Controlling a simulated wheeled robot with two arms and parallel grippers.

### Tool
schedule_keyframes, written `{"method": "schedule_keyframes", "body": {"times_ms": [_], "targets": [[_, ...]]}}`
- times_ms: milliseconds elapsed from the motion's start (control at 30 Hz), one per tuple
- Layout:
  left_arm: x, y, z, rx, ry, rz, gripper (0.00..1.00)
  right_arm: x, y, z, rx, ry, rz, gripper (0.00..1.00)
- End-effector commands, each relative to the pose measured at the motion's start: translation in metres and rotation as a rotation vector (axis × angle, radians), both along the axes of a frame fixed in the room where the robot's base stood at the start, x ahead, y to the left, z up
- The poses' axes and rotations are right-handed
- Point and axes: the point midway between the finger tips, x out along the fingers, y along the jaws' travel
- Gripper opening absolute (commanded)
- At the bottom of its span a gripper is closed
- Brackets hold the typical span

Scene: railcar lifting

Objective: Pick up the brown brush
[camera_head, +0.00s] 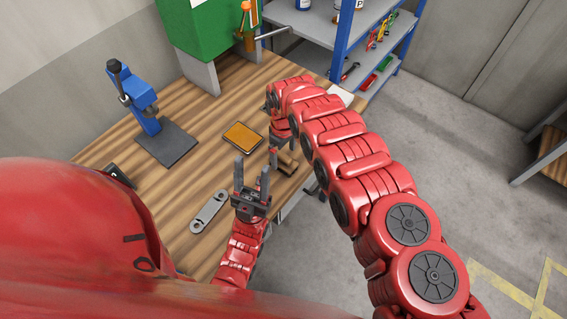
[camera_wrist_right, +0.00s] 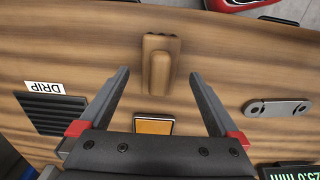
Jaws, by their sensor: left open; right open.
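The brown brush (camera_head: 288,165) lies on the wooden workbench near its front edge, partly hidden by my right gripper in the head view. In the right wrist view the brush (camera_wrist_right: 161,62) shows as a small brown block with a ridged end, between and ahead of the fingertips. My right gripper (camera_wrist_right: 160,76) is open and empty, with a finger on each side of the brush. My left gripper (camera_head: 252,172) is open and empty, left of the brush in the head view.
An orange pad (camera_head: 242,138) with a dark rim and a grey metal link (camera_head: 208,212) lie on the bench (camera_head: 190,190). A blue press (camera_head: 146,105) and a green machine (camera_head: 195,28) stand farther back. A blue-framed shelf (camera_head: 345,40) stands beyond the bench.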

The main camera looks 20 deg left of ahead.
Motion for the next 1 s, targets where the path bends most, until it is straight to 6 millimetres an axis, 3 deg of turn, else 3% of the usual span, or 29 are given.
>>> {"method": "schedule_keyframes", "body": {"times_ms": [33, 200, 433, 1000], "targets": [[0.000, 0.000, -0.005, 0.000, 0.000, 0.000, 0.50, -0.003, 0.000, -0.013, -0.001, 0.004, 0.002, 0.97], [0.000, 0.000, -0.021, 0.000, 0.000, 0.000, 0.50, -0.001, 0.000, -0.039, 0.002, -0.001, 0.001, 0.97], [0.000, 0.000, -0.019, 0.000, 0.000, 0.000, 0.50, -0.002, 0.000, -0.038, 0.001, 0.001, 0.001, 0.97], [0.000, 0.000, -0.019, 0.000, 0.000, 0.000, 0.50, -0.002, 0.000, -0.038, 0.001, 0.001, 0.001, 0.00]]}}
